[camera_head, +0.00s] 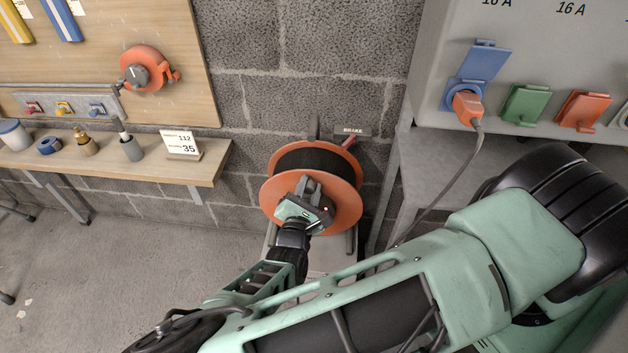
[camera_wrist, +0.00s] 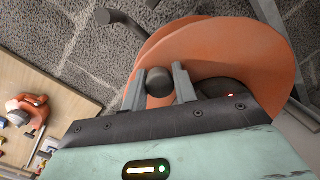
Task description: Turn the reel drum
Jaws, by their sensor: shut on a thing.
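The reel drum (camera_head: 345,205) has two orange flanges with black cable (camera_head: 310,160) wound between them. It stands low against the block wall in the head view. Its orange flange (camera_wrist: 240,50) also fills the upper right of the wrist view. My gripper (camera_head: 308,186) is in front of the near flange. In the wrist view my gripper (camera_wrist: 160,85) has its two grey fingers on either side of a dark round handle knob (camera_wrist: 158,80) and is shut on it. The hub is partly hidden behind my gripper.
A BRAKE plate (camera_head: 352,131) with a red-tipped lever is behind the reel on the right. A wooden shelf (camera_head: 205,168) with small items is at left. A grey socket cabinet (camera_head: 440,60) is at right; its orange plug's cable (camera_head: 452,180) hangs near my arm.

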